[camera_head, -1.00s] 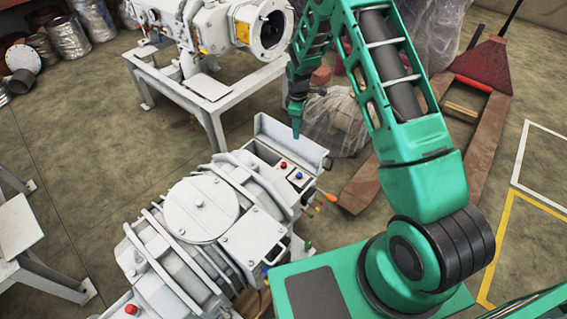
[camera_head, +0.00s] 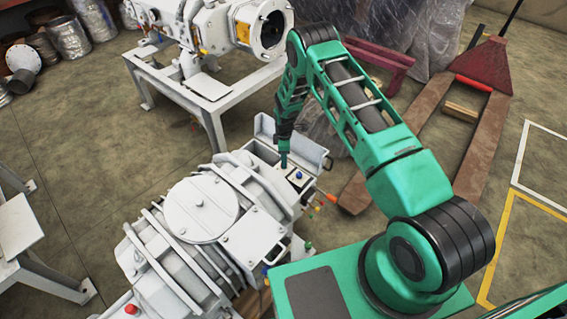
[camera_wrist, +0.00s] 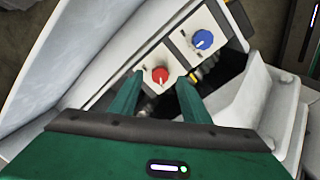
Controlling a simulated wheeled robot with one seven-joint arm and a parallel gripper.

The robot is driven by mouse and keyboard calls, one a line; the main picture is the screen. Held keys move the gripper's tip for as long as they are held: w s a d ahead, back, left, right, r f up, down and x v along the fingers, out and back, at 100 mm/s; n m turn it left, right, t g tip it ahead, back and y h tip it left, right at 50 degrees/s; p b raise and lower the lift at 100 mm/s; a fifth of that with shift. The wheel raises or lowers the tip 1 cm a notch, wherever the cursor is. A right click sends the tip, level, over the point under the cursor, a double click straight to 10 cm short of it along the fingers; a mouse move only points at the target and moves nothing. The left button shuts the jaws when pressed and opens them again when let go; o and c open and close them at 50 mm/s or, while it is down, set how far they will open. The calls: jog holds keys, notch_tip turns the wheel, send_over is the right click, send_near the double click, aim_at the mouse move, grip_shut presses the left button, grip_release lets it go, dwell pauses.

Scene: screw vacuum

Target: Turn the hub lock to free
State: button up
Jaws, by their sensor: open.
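A red knob (camera_wrist: 160,75) with a white pointer mark sits on a light panel (camera_wrist: 178,55) in the wrist view. A blue knob (camera_wrist: 202,39) sits beside it, up and to the right. I cannot read the panel markings or tell which knob is the hub lock. My gripper (camera_wrist: 158,84) is open, with one green finger on each side of the red knob's near edge; contact is not clear. In the head view my gripper (camera_head: 283,161) points down at the open box on the white machine (camera_head: 200,207). The blue knob (camera_head: 299,175) shows there; the red one is hidden.
A raised white lid (camera_wrist: 75,45) stands left of the panel in the wrist view. A white housing (camera_wrist: 262,95) stands close on the right. Coloured handles (camera_head: 318,203) stick out beside the machine.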

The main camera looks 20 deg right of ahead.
jog(key=shift+f, duration=1.3)
jog(key=shift+c, duration=0.3)
jog(key=c, duration=1)
